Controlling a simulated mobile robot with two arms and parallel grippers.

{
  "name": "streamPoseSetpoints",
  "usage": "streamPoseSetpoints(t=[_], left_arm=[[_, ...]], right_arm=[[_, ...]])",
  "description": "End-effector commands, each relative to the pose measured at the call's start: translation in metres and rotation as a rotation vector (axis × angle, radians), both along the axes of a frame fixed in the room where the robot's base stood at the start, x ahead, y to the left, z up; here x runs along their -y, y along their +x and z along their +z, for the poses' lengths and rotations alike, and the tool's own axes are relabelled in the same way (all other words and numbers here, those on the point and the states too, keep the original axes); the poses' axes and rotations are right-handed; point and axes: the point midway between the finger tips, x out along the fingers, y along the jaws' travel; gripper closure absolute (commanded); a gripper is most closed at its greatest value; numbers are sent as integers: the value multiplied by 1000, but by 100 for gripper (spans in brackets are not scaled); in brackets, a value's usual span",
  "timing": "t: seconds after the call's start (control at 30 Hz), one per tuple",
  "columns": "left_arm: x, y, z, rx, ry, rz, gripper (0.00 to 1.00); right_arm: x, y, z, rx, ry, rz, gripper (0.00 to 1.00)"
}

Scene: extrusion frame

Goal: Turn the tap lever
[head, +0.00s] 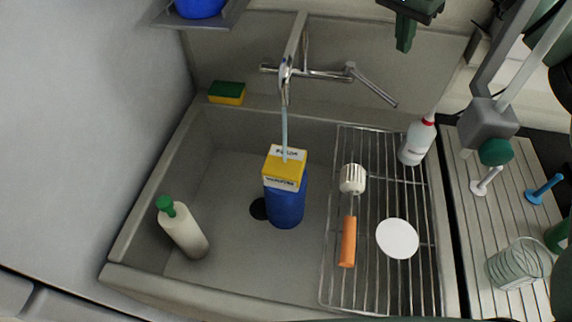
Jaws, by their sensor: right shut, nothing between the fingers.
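The chrome tap (285,85) is fixed to the back wall above the sink. Its lever (373,86) sticks out at the right end and slopes down to the right. A pale stream of water (284,128) runs from the spout down to a yellow and white box on a blue container. My right gripper (404,46) is at the top edge, above and a little right of the lever. Its dark green fingers are shut, point down and look apart from the lever. My left gripper is not in view.
The grey sink (225,150) holds the yellow and white box (285,168), the blue container (286,207) and a green-capped bottle (186,233). A wire rack (375,285) carries an orange-handled brush (348,240), a white disc (397,238) and a white bottle (417,142). A sponge (226,93) lies behind.

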Motion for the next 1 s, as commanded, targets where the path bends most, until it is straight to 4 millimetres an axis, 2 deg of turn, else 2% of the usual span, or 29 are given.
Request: streamPoseSetpoints(t=[0.07, 0.1, 0.2, 0.33, 0.43, 0.6, 0.8, 0.9, 1.0], left_arm=[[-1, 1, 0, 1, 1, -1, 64], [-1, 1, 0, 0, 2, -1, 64], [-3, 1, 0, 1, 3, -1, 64], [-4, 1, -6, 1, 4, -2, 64], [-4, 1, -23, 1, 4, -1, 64], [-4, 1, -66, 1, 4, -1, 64], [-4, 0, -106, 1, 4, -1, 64], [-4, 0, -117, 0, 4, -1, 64], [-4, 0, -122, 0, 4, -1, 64]], right_arm=[[0, 0, 0, 0, 0, 0, 97], [0, 0, 0, 0, 0, 0, 86], [0, 0, 0, 0, 0, 0, 62], [1, 0, -5, 10, 26, -41, 62], [1, -2, -17, 42, 121, -192, 62], [4, -8, -39, 96, 414, -690, 62], [10, -15, -47, 57, 723, -1295, 62], [13, -18, -46, 14, 814, -1504, 62], [15, -20, -43, -19, 862, -1633, 62]])
